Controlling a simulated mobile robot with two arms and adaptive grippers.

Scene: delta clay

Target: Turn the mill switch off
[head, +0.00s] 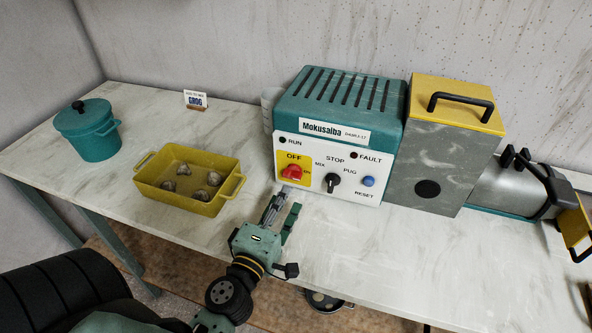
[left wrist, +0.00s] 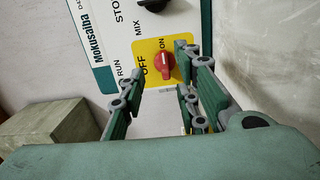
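The red mill switch (head: 291,172) is a knob on a yellow plate marked OFF and ON, at the lower left of the white panel on the teal Mokusaiba machine (head: 338,95). Its grip appears to lie toward the ON mark. In the left wrist view the red knob (left wrist: 166,63) shows between and beyond the fingertips, nearer the right finger. My left gripper (head: 283,204) is open and empty, just in front of and below the switch. Its two fingers (left wrist: 160,75) are spread apart; contact with the knob cannot be made out. My right gripper is not in view.
A black selector knob (head: 332,182) and blue reset button (head: 368,181) sit right of the switch. A yellow tray (head: 215,203) with several lumps and a teal pot (head: 90,135) stand left. A grey box with yellow lid (head: 455,105) stands right. The front table is mostly clear.

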